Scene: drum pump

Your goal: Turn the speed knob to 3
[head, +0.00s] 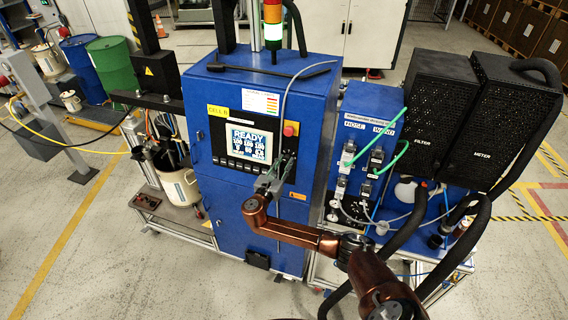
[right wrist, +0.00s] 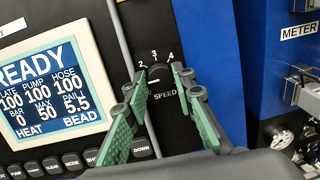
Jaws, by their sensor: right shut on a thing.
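The speed knob (right wrist: 161,80) is a dark knob on the black control panel, with SPEED printed below it and numerals including 2, 3 and 4 above it. My right gripper (right wrist: 160,74) is shut on it, with one green finger on each side. I cannot clearly make out which numeral the knob points to. In the head view my right gripper (head: 278,172) reaches the panel of the blue cabinet (head: 237,205), and it hides the knob. My left gripper is not in view.
The screen (head: 250,143) reading READY is left of the gripper; it also shows in the right wrist view (right wrist: 48,85). A red button (head: 290,129) sits above the gripper. A row of panel buttons (right wrist: 75,160) lies below the screen. Blue and black units stand at right.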

